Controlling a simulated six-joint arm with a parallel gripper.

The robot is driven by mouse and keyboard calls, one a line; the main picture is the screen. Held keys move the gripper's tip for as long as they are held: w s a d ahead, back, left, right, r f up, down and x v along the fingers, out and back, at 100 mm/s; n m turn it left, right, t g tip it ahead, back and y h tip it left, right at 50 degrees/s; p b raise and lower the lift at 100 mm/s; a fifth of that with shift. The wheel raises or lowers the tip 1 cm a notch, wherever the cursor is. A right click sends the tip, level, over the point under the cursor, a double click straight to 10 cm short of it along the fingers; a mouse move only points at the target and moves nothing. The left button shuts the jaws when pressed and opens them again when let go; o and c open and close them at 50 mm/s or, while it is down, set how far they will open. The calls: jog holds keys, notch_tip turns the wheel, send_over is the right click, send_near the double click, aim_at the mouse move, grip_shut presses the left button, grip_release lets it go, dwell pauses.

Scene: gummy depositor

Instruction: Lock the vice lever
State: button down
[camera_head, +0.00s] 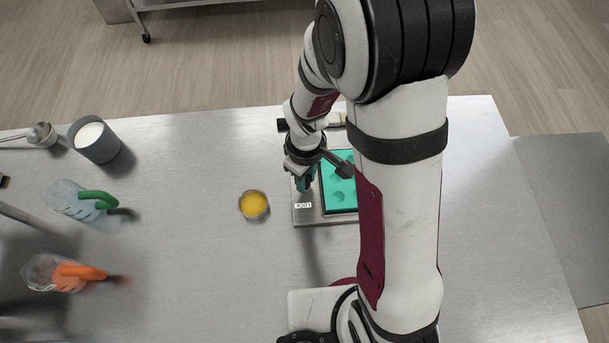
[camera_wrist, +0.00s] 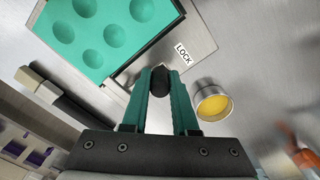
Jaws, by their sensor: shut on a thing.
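The vice base is a metal plate (camera_head: 305,218) with a white LOCK label (camera_head: 303,206). It carries a teal mould (camera_head: 341,190) with round cavities, also seen at the upper left of the wrist view (camera_wrist: 88,62). My gripper (camera_head: 305,185) is over the plate's left side, close to the label. In the wrist view its teal fingers (camera_wrist: 160,85) are shut on the black end of the vice lever (camera_wrist: 160,79). The LOCK label (camera_wrist: 184,54) lies just beyond the fingertips, to the right. The rest of the lever is hidden by my gripper.
A small metal cup of yellow liquid (camera_head: 254,205) stands left of the plate, near my fingers. Further left are a grey cup (camera_head: 94,140), a green-handled jug (camera_head: 75,200) and an orange-handled jug (camera_head: 55,273). Bare table lies between. My arm hides the mould's right side.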

jog(key=shift+w, duration=0.1)
jog(key=c, duration=0.7)
grip_release()
notch_tip(320, 180, up, 16)
jog(key=shift+f, duration=0.1)
jog(key=s+d+m, duration=0.1)
jog(key=s+m, duration=0.4)
jog(key=s+d+r+m+y, duration=0.1)
jog(key=s+m, duration=0.4)
jog(key=s+d+m, duration=0.1)
jog(key=s+m, duration=0.3)
jog(key=s, duration=0.2)
jog(key=shift+s+d+r+m+y, duration=0.1)
jog(key=shift+d+r+m+y, duration=0.25)
jog(key=shift+m+y, duration=0.05)
